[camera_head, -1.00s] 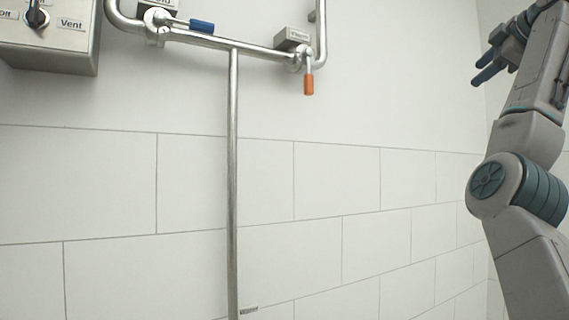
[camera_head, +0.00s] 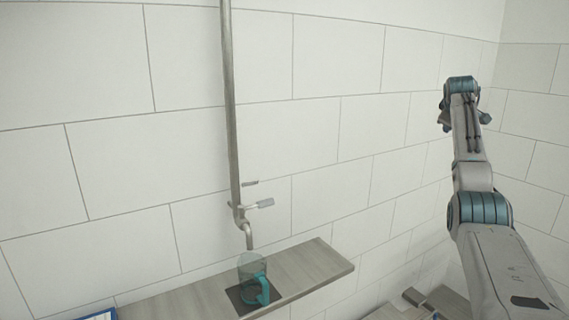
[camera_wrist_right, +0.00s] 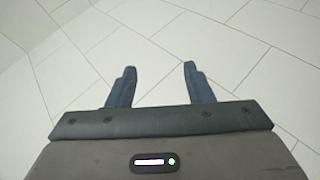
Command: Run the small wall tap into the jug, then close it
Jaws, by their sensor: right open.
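The small wall tap (camera_head: 243,212) sits at the lower end of a vertical metal pipe in the head view. Its pale lever (camera_head: 264,203) sticks out to the right and its spout (camera_head: 249,238) curves down. The jug (camera_head: 252,273), clear with a teal handle (camera_head: 263,290), stands upright below the spout on a dark mat (camera_head: 238,301). I cannot see any water in the spout or jug. My right gripper (camera_wrist_right: 157,75) is open and empty, with bare wall tiles beyond it. In the head view it is up at the right, well away from the tap. My left gripper is not in view.
The mat lies on a wooden shelf (camera_head: 318,262) along the tiled wall. A blue-edged item (camera_head: 100,314) shows at the bottom left. More wooden surfaces (camera_head: 450,300) lie at the bottom right.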

